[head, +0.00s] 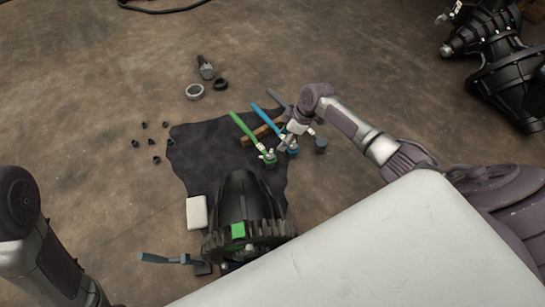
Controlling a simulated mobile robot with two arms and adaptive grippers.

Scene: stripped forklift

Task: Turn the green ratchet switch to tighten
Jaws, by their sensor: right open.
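The green ratchet (242,126) lies on the dark cloth (200,155), its handle pointing up and left and its head at the lower right end. Its small switch is too small to make out. My right gripper (281,146) is open, just to the right of the green ratchet's head and over the blue ratchet (267,117). It hides part of the blue ratchet, and I cannot tell whether it touches either tool. My left arm shows at the lower left, but its gripper is out of view.
A grey ratchet (278,98) lies right of the blue one, partly behind my right arm. A wooden block (262,133) sits under the handles. A black gear housing (240,200) stands below.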

